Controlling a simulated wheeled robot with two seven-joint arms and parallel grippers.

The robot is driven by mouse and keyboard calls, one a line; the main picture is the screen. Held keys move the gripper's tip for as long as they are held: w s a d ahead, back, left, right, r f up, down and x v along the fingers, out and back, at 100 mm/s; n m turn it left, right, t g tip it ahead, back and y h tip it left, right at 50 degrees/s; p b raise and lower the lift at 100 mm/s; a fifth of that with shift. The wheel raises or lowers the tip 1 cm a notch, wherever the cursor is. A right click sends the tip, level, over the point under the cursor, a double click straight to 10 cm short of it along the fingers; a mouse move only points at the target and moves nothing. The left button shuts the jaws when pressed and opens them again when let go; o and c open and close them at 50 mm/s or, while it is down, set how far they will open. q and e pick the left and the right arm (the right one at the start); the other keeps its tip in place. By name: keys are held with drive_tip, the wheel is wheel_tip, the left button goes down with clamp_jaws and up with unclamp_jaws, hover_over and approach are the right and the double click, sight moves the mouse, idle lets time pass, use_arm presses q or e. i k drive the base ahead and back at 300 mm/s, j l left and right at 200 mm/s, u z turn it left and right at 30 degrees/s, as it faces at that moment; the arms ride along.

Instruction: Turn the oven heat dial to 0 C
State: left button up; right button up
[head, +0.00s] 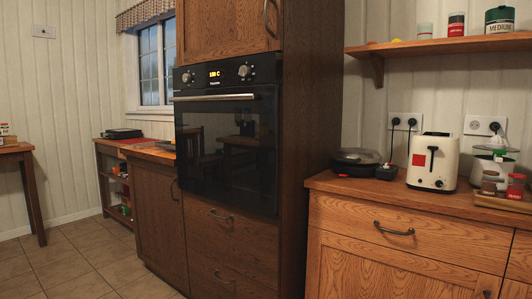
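The black built-in oven (228,140) sits in a tall wooden cabinet in the middle of the head view, with its door shut. Its control strip has a left dial (187,77) and a right dial (244,70). Between them a small lit display (215,73) shows a number followed by C. It is not zero, but the digits are too small to read surely. Which dial sets the heat cannot be told. Neither of my grippers is in view, and nothing touches the dials.
A silver handle (217,97) runs across the oven door below the dials. A wooden counter (420,205) at right holds a white toaster (432,162) and a round black appliance (357,160). The tiled floor (70,265) at left is clear.

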sight(244, 71)
drive_tip(key=i+j+z, duration=0.1)
drive_tip(key=j+z, duration=0.25)
drive_tip(key=j, duration=0.95)
drive_tip(key=j+z, duration=0.4)
drive_tip(key=j, duration=0.9)
drive_tip(key=z, duration=1.45)
drive_tip(key=j+z, duration=0.8)
drive_tip(key=k+j+z, duration=0.1)
drive_tip(key=j+z, duration=0.3)
drive_tip(key=k+j+z, duration=0.15)
drive_tip(key=z, duration=0.2)
